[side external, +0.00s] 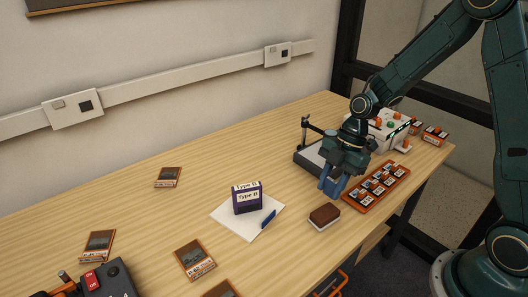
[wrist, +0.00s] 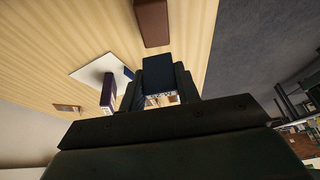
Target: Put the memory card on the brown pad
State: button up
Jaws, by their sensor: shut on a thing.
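My gripper (side external: 334,178) is shut on a dark blue, flat, upright block (side external: 332,186), which I take to be the memory card. In the wrist view the blue block (wrist: 158,72) sits between the two dark fingers. Its lower part is hidden in the side view's small scale. A brown pad (side external: 324,214), a block with a pale lower edge, lies on the table just below and in front of my gripper. It also shows at the top of the wrist view (wrist: 152,22). The held block is above the table and apart from the pad.
An orange tray (side external: 355,205) of labelled pieces lies right of my gripper. Several brown square cases (side external: 195,258) lie left. A grey stand (side external: 306,160) is behind.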

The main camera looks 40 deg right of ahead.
jog(key=shift+f, duration=1)
jog(key=shift+f, duration=1.9)
jog(key=shift+f, duration=0.15)
jog(key=o, duration=1)
jog(key=shift+c, duration=0.2)
jog(key=v, duration=1.2)
